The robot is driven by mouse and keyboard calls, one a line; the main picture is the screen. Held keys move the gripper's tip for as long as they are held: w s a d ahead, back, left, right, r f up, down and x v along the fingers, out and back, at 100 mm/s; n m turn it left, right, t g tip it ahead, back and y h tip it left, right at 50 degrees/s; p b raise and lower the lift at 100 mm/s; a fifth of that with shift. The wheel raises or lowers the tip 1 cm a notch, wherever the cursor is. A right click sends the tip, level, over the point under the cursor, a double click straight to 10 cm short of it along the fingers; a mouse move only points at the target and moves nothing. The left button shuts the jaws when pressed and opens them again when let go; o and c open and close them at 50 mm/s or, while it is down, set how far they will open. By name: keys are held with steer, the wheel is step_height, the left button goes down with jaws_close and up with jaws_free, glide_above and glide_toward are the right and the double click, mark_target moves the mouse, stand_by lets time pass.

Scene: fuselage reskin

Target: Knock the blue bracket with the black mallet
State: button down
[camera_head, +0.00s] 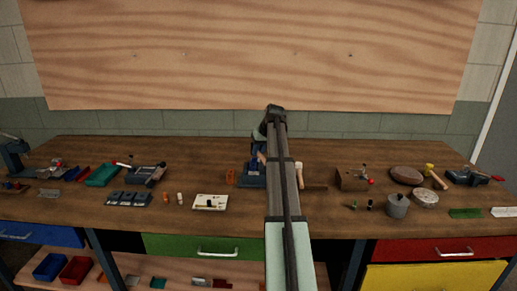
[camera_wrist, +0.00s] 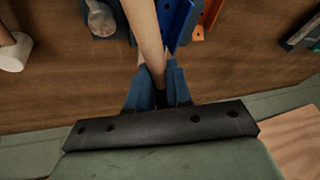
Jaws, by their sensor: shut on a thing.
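My gripper (camera_wrist: 158,88) is shut on a pale wooden handle (camera_wrist: 146,35) in the wrist view. The handle runs up between the fingers and out of the top of the picture. The head at its far end is out of view, so I cannot see whether it is the black mallet's. The blue bracket (camera_wrist: 179,20) stands just right of the handle; I cannot tell whether they touch. In the head view the blue bracket (camera_head: 254,163) shows in part beside my arm, above a dark blue-grey base. My arm hides most of the gripper there.
An orange bracket (camera_head: 230,177) stands left of the blue one. A wooden panel (camera_head: 250,55) hangs behind the bench.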

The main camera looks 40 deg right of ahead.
steer(key=shift+f, duration=1.05)
steer(key=shift+r, duration=2.85)
steer(key=shift+r, duration=2.5)
